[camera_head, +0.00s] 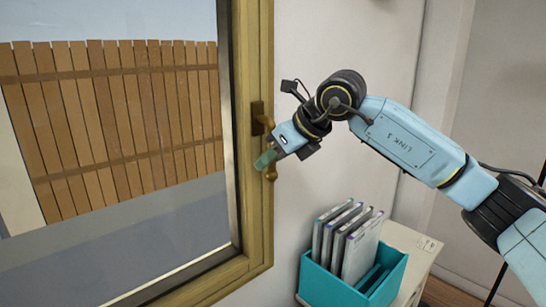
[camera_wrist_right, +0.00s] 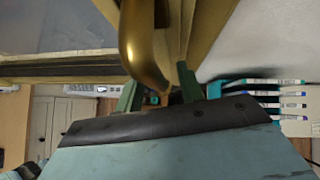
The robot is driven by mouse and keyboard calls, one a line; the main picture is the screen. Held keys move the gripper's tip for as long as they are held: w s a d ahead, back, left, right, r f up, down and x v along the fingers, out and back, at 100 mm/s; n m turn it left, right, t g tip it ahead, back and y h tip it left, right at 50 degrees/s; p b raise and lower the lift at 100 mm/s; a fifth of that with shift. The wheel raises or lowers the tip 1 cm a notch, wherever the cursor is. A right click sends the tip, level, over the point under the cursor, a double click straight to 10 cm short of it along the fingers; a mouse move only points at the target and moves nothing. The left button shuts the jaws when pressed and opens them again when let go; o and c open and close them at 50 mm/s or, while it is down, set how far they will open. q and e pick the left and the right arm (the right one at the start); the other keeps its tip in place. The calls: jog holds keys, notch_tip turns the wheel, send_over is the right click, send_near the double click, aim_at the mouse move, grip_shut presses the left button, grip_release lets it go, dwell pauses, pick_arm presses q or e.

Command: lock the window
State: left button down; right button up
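The window (camera_head: 255,60) has a wooden frame and stands on the left in the head view. Its brass handle (camera_head: 258,112) is on the right side of the frame, with the lower end showing below my gripper. My right gripper (camera_head: 265,160) is at the handle, covering part of it. In the right wrist view, the curved handle (camera_wrist_right: 143,45) comes down between the two green fingers of my right gripper (camera_wrist_right: 158,95). The fingers are apart, with gaps visible beside the handle; whether one touches it is unclear. My left gripper is not in view.
A teal holder (camera_head: 330,285) with several upright folders (camera_head: 360,250) stands on a pale cabinet (camera_head: 415,245) below my right arm. A wooden fence (camera_head: 120,120) shows through the glass. The wall right of the window is clear.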

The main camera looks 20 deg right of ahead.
jog(key=b+v, duration=0.2)
jog(key=v, duration=1.1)
jog(key=shift+r, duration=0.15)
jog(key=shift+s, duration=0.1)
